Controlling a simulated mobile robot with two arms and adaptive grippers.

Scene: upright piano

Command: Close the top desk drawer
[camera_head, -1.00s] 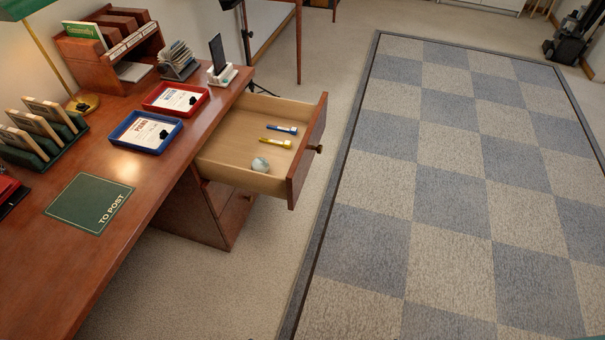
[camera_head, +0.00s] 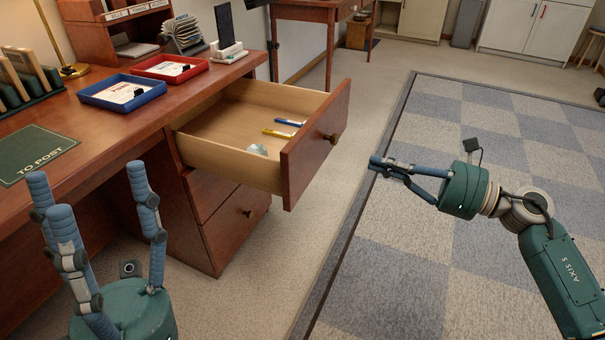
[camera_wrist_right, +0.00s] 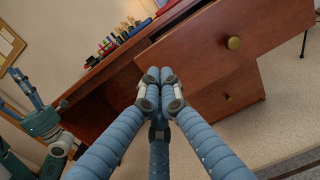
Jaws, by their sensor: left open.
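The top desk drawer (camera_head: 232,150) is pulled well out of the wooden desk (camera_head: 95,125). Its front panel (camera_head: 318,150) carries a round knob (camera_head: 335,138); the front and brass-coloured knob (camera_wrist_right: 233,43) also show in the right wrist view. Inside lie a blue pen-like item (camera_head: 289,122), a yellow one (camera_head: 278,133) and a pale rounded object (camera_head: 257,149). My right gripper (camera_head: 378,164) is to the right of the drawer front, apart from it, with its fingers drawn together and nothing held. My left gripper (camera_head: 92,195) is open and empty, in front of the desk at lower left.
Lower drawers (camera_head: 235,212) beneath are shut. On the desktop are a blue tray (camera_head: 122,92), a red tray (camera_head: 170,68), a card holder (camera_head: 183,36) and a green mat (camera_head: 30,150). Open floor and a checkered rug (camera_head: 400,240) lie to the right.

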